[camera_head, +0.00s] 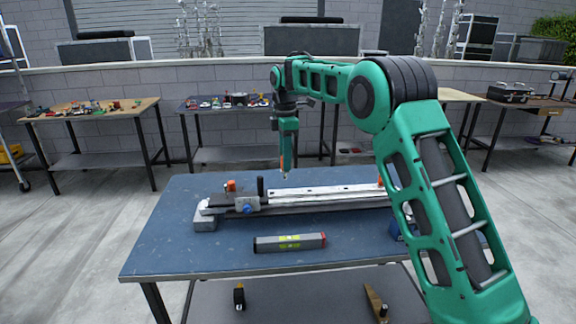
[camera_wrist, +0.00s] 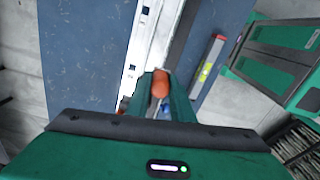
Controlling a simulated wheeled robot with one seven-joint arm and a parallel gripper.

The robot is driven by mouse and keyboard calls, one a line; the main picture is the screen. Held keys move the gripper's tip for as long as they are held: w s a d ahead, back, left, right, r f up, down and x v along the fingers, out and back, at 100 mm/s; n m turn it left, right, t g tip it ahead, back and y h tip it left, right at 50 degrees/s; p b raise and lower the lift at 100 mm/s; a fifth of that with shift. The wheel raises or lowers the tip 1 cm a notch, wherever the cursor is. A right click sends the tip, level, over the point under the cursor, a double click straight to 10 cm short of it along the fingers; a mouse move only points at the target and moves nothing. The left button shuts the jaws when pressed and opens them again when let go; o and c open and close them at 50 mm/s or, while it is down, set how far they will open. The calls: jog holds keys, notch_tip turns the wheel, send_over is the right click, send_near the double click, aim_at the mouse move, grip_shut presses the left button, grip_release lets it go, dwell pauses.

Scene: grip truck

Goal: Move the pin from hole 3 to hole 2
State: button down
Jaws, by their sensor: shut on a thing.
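My gripper (camera_head: 285,172) points down above the long metal rail fixture (camera_head: 330,196) on the blue table. In the wrist view my gripper (camera_wrist: 162,97) is shut on an orange-topped pin (camera_wrist: 160,82), held between its fingers. The pin's orange shows faintly at the gripper in the head view (camera_head: 282,161). The pin's lower end is too small or hidden to make out, so I cannot tell whether it is clear of the rail. A pale strip with small dark holes (camera_wrist: 145,42) runs along the rail in the wrist view. The hole numbers are not readable.
At the fixture's left end are an orange part (camera_head: 231,185), an upright black handle (camera_head: 260,187) and a blue knob (camera_head: 248,208). A grey spirit level (camera_head: 290,242) lies in front of the rail. The blue tabletop (camera_head: 180,250) is bare at the front left.

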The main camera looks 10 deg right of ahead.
jog(key=shift+r, duration=3.2)
